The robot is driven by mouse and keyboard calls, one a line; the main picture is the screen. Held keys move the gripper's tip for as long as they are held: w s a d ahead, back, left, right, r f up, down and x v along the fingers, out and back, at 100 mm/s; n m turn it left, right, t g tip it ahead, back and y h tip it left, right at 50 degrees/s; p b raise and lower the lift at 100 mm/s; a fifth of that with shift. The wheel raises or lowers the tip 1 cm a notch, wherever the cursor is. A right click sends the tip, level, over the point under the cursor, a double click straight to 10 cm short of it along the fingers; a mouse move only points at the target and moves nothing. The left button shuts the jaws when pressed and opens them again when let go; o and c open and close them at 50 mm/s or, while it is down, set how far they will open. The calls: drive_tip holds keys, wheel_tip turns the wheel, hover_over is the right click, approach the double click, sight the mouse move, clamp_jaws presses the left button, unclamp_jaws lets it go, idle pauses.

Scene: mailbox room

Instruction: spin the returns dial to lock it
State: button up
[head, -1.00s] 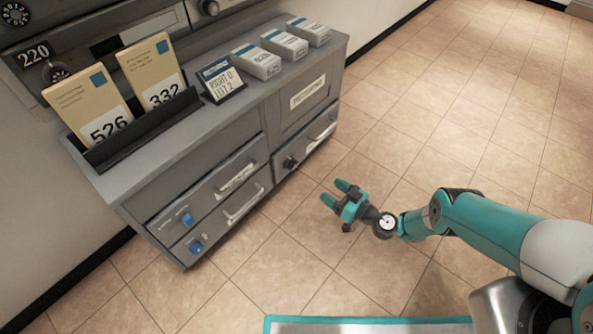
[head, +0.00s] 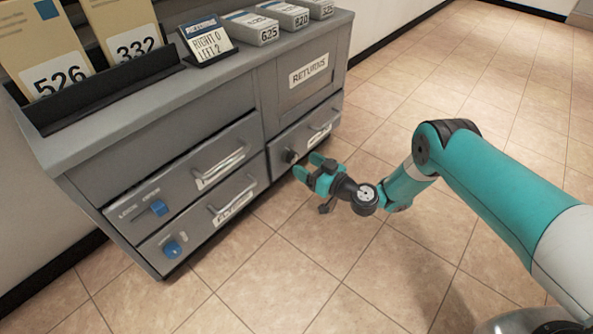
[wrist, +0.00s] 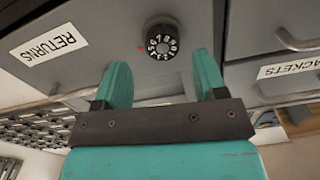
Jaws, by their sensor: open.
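The returns dial is a small black knob (head: 289,156) on the right lower drawer of the grey cabinet, under the RETURNS label (head: 308,71). In the wrist view the dial (wrist: 162,40) shows white numerals around its rim, with a small red mark at its left. My gripper (head: 311,166) is open and empty, its teal fingers pointing toward the dial. In the wrist view the fingers (wrist: 162,80) stand either side below the dial, apart from it.
The dial's drawer has a bar handle (head: 318,137) to its right. Left drawers carry blue knobs (head: 172,249) and handles (head: 226,166). A sign reading RIGHT 0, LEFT 2 (head: 209,42) stands on top beside envelopes (head: 55,78). The tiled floor (head: 300,270) is clear.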

sight(295, 158)
drive_tip(key=shift+w+a+f+b, duration=0.2)
drive_tip(key=shift+a+b, duration=0.35)
drive_tip(key=shift+b, duration=1.8)
drive_tip(key=shift+r+b+x, duration=0.15)
drive_tip(key=shift+b+x, duration=0.15)
drive_tip(key=shift+x, duration=0.4)
drive_tip(key=shift+r+b+x, duration=0.15)
drive_tip(key=shift+b+x, duration=0.1)
drive_tip(key=shift+x, duration=0.45)
drive_tip(key=shift+c, duration=0.2)
drive_tip(key=c, duration=0.9)
